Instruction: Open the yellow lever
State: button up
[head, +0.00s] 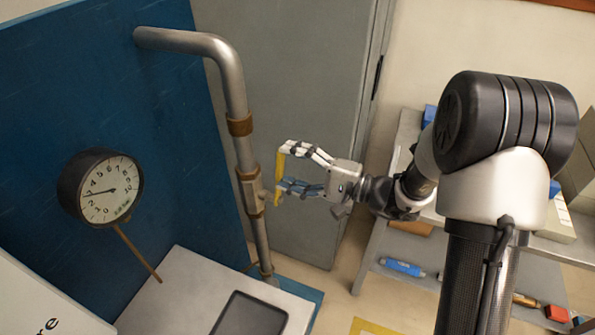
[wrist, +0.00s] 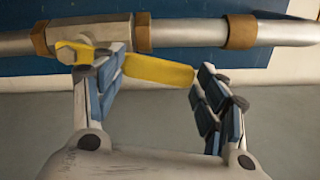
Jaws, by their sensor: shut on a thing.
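The yellow lever (head: 279,162) sits at the valve body (head: 252,192) on the metal pipe, partly hidden by my fingers. In the wrist view the lever (wrist: 158,71) runs from the valve (wrist: 103,30) at left toward the right, roughly along the pipe with a slight slope. My gripper (head: 289,169) is shut on the lever, with its fingers set apart along the lever's length. In the wrist view my gripper (wrist: 155,82) has its left finger across the lever near the valve and its right finger at the lever's free end.
A round gauge (head: 104,188) is on the blue panel (head: 60,90) at left. A grey cabinet (head: 290,80) stands behind the pipe (head: 233,90). A shelf (head: 415,262) with several items is at right. A white bench (head: 190,290) is below the pipe.

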jog(key=shift+s+a+r+n+b, duration=0.3)
jog(key=shift+s+n, duration=0.3)
jog(key=shift+n, duration=0.25)
jog(key=shift+s+a+r+n+b, duration=0.25)
jog(key=shift+s+n, duration=0.3)
jog(key=shift+n, duration=0.3)
jog(key=o, duration=1.5)
jog(key=shift+a+f, duration=0.25)
jog(key=shift+f, duration=0.05)
jog(key=v, duration=1.2)
